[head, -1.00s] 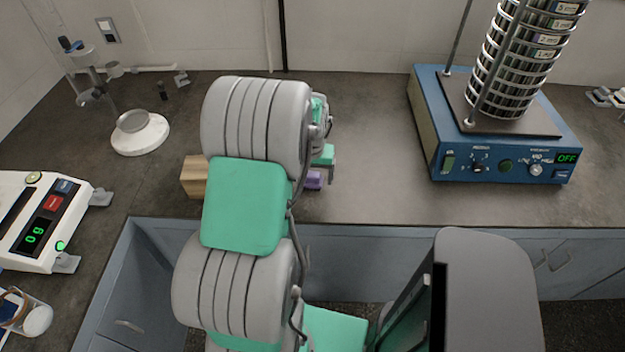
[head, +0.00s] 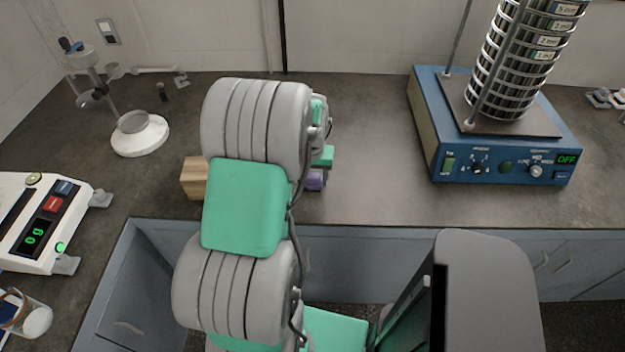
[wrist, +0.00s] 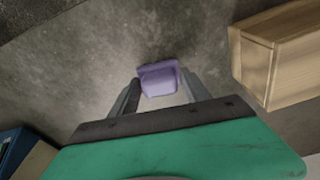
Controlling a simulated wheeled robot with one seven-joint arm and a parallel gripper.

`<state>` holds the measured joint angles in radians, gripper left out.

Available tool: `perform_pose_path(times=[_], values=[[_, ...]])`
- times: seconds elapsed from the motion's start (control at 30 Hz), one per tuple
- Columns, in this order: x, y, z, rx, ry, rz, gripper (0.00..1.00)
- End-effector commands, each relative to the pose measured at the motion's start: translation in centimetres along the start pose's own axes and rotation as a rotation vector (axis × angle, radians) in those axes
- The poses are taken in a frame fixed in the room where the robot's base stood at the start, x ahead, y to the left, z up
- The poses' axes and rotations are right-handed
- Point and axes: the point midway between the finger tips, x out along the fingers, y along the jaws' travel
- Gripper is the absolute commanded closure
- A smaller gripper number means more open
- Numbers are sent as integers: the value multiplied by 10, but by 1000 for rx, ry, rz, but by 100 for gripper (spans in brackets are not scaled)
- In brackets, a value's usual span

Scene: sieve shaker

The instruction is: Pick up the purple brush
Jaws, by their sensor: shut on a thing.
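The purple brush (wrist: 159,79) is between the two fingers of my gripper (wrist: 158,92) in the wrist view. My gripper is shut on it. Only the end of the brush shows past the fingers. In the head view a small part of the purple brush (head: 315,180) shows at the right side of my arm, near the counter's front edge. My arm hides the rest of it and the fingers in that view. I cannot tell whether the brush touches the counter.
A wooden block (head: 194,178) stands close by; it also shows in the wrist view (wrist: 278,55). A blue sieve shaker (head: 497,150) with stacked sieves is at the right. A balance (head: 45,215) is at the left. The counter between my arm and the shaker is clear.

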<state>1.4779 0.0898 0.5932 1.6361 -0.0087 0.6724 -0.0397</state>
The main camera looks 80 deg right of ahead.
Motion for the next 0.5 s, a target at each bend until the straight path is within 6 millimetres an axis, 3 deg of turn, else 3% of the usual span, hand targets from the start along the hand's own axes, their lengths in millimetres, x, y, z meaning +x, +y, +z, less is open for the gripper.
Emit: perform_pose_path(times=[0.27, 0.33, 0.5], values=[[-20, 0, -5, 0, 5, 0, 86], [-34, 0, -6, 0, 6, 0, 86], [-83, 14, 24, 4, 10, 1, 86]])
